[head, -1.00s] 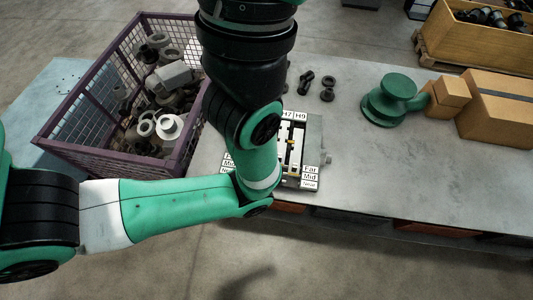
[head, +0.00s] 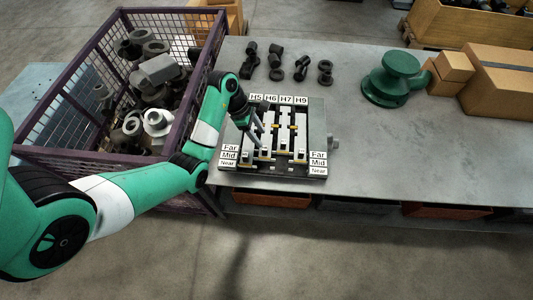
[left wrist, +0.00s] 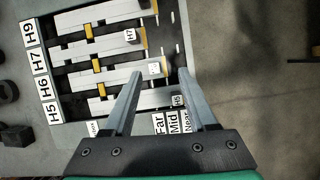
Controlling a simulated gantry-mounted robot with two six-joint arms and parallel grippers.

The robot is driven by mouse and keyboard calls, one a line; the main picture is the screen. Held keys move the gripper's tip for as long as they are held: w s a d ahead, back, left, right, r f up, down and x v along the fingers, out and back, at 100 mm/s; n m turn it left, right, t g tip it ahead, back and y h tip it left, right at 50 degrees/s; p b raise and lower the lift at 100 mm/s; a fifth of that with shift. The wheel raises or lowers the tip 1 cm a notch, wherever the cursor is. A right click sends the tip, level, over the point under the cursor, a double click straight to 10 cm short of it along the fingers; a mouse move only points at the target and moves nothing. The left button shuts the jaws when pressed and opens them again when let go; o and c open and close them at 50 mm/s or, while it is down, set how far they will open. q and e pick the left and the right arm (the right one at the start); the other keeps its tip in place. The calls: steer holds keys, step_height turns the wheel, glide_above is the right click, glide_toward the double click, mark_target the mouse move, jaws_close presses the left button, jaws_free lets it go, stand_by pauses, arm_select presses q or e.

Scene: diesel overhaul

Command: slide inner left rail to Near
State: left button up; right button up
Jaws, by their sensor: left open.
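The rail fixture (head: 318,125) stands on the bench, with labels H5, H6, H7 and H9 along its back and Far, Mid, Near at both sides. The inner left rail, H6 (head: 265,152), is a pale bar; its near end block sits close to the fixture's front. In the left wrist view the H6 rail (left wrist: 118,75) runs sideways, with its small tagged block lying between the fingertips in the picture. My left gripper (head: 257,140) is open and points down over the left rails; it also shows in the left wrist view (left wrist: 160,74). Contact cannot be told.
A purple wire crate (head: 190,110) with metal parts stands left of the fixture. Several dark fittings (head: 300,68) lie behind it. A green flanged part (head: 390,80) and cardboard boxes (head: 495,95) stand to the right.

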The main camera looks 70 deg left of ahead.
mark_target(263, 148)
arm_select(q)
steer(key=shift+n, duration=0.5)
steer(key=f, duration=0.4)
steer(key=w+f+b, duration=0.1)
steer(key=f, duration=0.3)
steer(key=w+f+b, duration=0.1)
steer(key=f, duration=0.3)
steer(key=shift+w+a, duration=0.1)
steer(key=shift+r, duration=0.1)
arm_select(e)
step_height(263, 148, down, 3)
steer(key=shift+w+f, duration=0.1)
steer(key=shift+f, duration=0.05)
arm_select(q)
steer(key=shift+c, duration=0.3)
jaws_close()
